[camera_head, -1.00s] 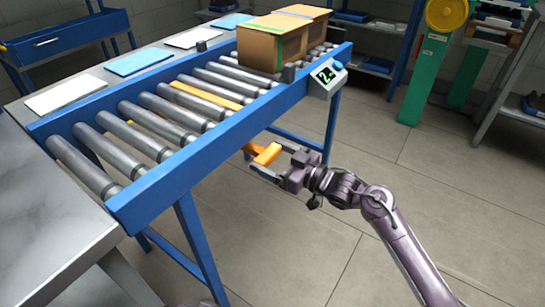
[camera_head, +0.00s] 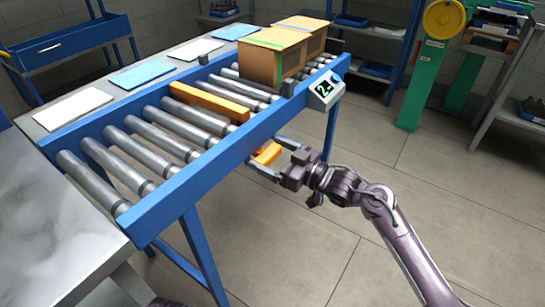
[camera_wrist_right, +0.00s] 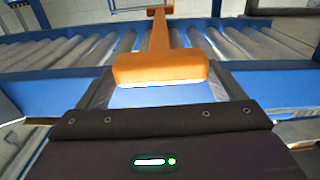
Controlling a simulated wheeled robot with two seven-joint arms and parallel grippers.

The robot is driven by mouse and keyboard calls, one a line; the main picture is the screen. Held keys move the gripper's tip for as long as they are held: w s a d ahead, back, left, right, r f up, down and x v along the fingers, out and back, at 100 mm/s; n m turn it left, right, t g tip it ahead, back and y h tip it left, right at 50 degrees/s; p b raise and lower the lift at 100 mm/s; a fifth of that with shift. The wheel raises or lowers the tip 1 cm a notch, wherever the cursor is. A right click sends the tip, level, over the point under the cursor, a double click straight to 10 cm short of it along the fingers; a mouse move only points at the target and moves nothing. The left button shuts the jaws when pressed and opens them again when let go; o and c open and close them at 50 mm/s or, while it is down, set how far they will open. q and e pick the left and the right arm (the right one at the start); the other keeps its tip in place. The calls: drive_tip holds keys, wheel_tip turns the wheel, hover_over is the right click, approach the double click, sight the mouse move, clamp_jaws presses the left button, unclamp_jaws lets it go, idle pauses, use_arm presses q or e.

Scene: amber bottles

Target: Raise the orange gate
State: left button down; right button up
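The orange gate shows as a bar (camera_head: 209,102) standing up across the rollers of the blue conveyor (camera_head: 178,196). Its orange handle (camera_head: 267,153) sticks out past the conveyor's near side rail. My right gripper (camera_head: 269,157) is at that handle, with one finger at each end of it. In the right wrist view the wide handle (camera_wrist_right: 160,68) fills the space between the fingers, and a narrow orange stem runs from it to the bar over the rollers. My left gripper is not in view.
A cardboard box (camera_head: 268,62) with green tape sits on the rollers beyond the gate. A small display (camera_head: 324,88) is fixed to the near rail. Blue and white sheets lie along the far side. A grey table (camera_head: 45,215) is at the left.

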drive_tip(key=shift+o, duration=0.9)
drive_tip(key=shift+s+d+f, duration=0.1)
drive_tip(key=shift+f, duration=0.05)
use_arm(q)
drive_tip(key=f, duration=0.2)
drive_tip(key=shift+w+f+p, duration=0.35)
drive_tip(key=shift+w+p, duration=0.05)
use_arm(e)
drive_tip(key=v, duration=0.7)
drive_tip(key=shift+d, duration=0.2)
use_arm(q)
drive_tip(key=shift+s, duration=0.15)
use_arm(e)
drive_tip(key=shift+s, duration=0.15)
